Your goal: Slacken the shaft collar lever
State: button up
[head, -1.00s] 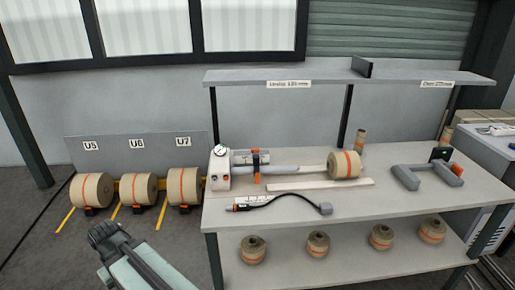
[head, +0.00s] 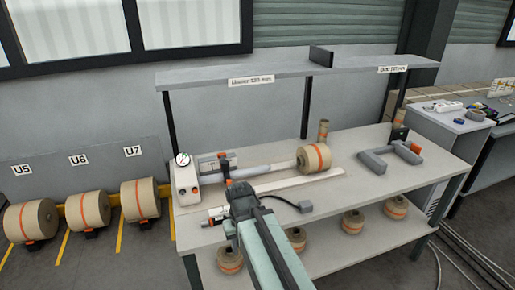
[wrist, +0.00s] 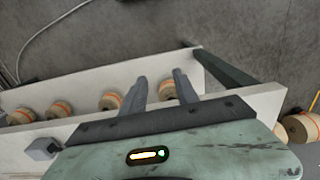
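The shaft collar (head: 222,165) is a dark band around the grey shaft (head: 265,168), close to the white unit with the dial (head: 186,182) on the bench. An orange lever part (head: 228,181) shows low on the collar; its exact angle is too small to tell. In the head view my gripper (head: 238,197) is over the bench's front part, just in front of the collar, and hides some of the bench. In the wrist view my gripper (wrist: 160,76) has its two fingers apart, with nothing between them. The wrist view does not show the collar.
A kraft roll (head: 314,158) sits at the shaft's right end. A black cable tool (head: 290,200) lies on the bench front, partly hidden by my arm. A grey U-shaped holder (head: 390,158) stands at right. An upper shelf (head: 290,72) overhangs the back. Several rolls sit below.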

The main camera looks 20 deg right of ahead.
jog(key=shift+d, duration=0.4)
jog(key=shift+o, duration=1)
jog(key=shift+s+a, duration=0.15)
jog(key=shift+s, duration=0.05)
jog(key=shift+o, duration=1.4)
jog(key=w+d+r+t+p, duration=0.1)
jog(key=w+r+p, duration=0.5)
jog(key=w, duration=0.4)
jog(key=shift+w+d+r+p, duration=0.35)
jog(key=shift+w+d+r, duration=0.05)
jog(key=shift+r, duration=0.1)
jog(key=t+p, duration=0.3)
jog(key=p, duration=0.9)
send_near(222, 154)
jog(key=shift+w+f, duration=0.2)
jog(key=shift+f, duration=0.1)
jog(key=b+x, duration=0.7)
jog(key=x, duration=0.1)
jog(key=shift+w+f+b, duration=0.15)
jog(key=shift+b, duration=0.2)
jog(key=shift+r+t, duration=0.2)
jog(key=shift+t, duration=0.1)
jog(key=shift+c, duration=0.4)
grip_shut()
